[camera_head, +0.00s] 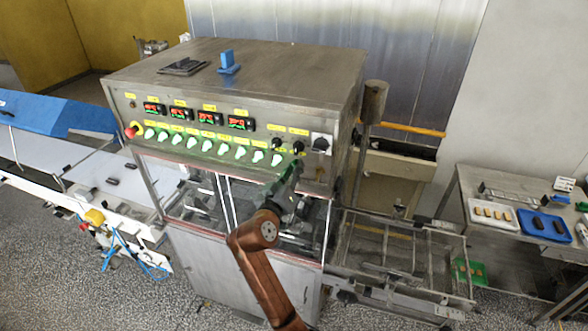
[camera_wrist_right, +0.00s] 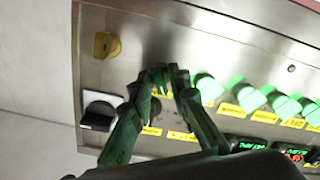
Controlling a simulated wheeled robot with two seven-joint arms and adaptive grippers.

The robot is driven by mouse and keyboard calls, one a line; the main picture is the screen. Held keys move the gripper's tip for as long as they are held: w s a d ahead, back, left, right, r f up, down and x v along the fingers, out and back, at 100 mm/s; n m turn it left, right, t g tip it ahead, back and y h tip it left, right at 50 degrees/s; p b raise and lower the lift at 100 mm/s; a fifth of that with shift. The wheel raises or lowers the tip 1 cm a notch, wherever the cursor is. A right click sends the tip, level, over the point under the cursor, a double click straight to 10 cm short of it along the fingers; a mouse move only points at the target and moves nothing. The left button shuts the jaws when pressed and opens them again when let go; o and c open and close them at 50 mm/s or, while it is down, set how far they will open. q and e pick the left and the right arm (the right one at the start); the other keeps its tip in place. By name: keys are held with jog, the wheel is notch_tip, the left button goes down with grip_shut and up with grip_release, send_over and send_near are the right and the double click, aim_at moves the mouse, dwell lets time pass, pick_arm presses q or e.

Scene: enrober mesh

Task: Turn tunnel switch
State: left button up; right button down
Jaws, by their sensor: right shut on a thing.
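The tunnel switch seems to be one of two small black knobs at the right end of the control panel (camera_head: 225,130); their labels are too small to read. The left knob (camera_head: 277,144) is free. My right gripper (camera_head: 297,164) reaches up from below to the right knob (camera_head: 298,147). In the right wrist view the fingers of my right gripper (camera_wrist_right: 163,76) converge at the panel, shut on what looks like that knob, which they largely hide. I cannot tell its turn angle. My left gripper is not in view.
A larger black rotary switch (camera_head: 320,143) is close on the right, also in the right wrist view (camera_wrist_right: 98,115). Green-lit switches (camera_head: 223,149) line the panel to the left, with a red emergency button (camera_head: 131,132) at the far end. Glass doors (camera_head: 215,200) are below.

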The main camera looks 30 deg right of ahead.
jog(key=shift+n, duration=0.3)
jog(key=c, duration=2)
grip_release()
jog(key=shift+c, duration=0.2)
notch_tip(320, 180, up, 10)
jog(key=shift+a, duration=0.1)
